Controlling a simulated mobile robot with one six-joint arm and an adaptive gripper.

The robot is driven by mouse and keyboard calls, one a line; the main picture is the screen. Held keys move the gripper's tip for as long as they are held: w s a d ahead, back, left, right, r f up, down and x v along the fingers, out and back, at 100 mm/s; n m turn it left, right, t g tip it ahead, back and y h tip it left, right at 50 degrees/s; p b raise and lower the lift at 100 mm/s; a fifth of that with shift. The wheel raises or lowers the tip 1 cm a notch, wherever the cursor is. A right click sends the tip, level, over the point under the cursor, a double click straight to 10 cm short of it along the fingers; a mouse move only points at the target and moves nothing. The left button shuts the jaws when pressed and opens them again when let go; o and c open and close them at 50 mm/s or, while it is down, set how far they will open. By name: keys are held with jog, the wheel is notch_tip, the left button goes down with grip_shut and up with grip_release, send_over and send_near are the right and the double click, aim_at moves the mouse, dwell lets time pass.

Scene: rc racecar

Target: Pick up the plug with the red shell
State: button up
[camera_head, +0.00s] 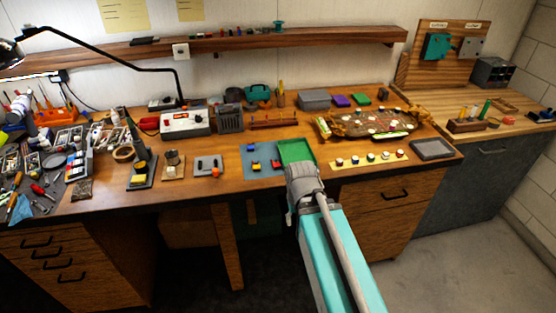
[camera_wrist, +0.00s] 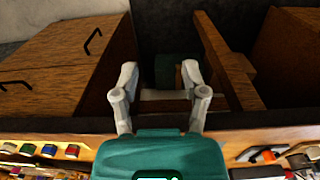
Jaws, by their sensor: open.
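Small coloured pieces stand in a row on a pale strip at the bench's front. Another small red piece (camera_head: 275,162) lies on the blue mat (camera_head: 262,150). I cannot tell which is the plug with the red shell. My gripper (camera_wrist: 160,75) is open and empty, its fingers apart in front of the dark space under the bench. In the head view my arm's end covers the bench edge by the green tray (camera_head: 296,150), and the fingers are not clear.
The wrist view is upside down, with the bench edge across its lower part and drawers (camera_wrist: 60,65) at upper left. A grey tray (camera_head: 432,149) lies at the bench's right. A red and white box (camera_head: 185,123) and cluttered tools stand left.

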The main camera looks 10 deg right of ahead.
jog(key=shift+w+a, duration=0.15)
jog(key=shift+w, duration=0.05)
jog(key=o, duration=0.4)
jog(key=shift+w+r, duration=0.1)
jog(key=shift+w, duration=0.05)
jog(key=shift+o, duration=1)
jog(key=shift+w+r, duration=0.15)
jog(key=shift+w, duration=0.1)
jog(key=w+r+m+p, duration=0.4)
jog(key=w+m, duration=0.1)
jog(key=w, duration=0.4)
jog(key=w+r+m+p, duration=0.4)
jog(key=w+m, duration=0.2)
jog(key=w, duration=0.4)
jog(key=w+a+r+m+p, duration=0.1)
jog(key=w+r+m+p, duration=0.3)
jog(key=w, duration=0.5)
jog(key=shift+w+r+m+p, duration=0.2)
jog(key=shift+w+m+p, duration=0.15)
jog(key=shift+m, duration=0.75)
jog(key=shift+a+f, duration=0.1)
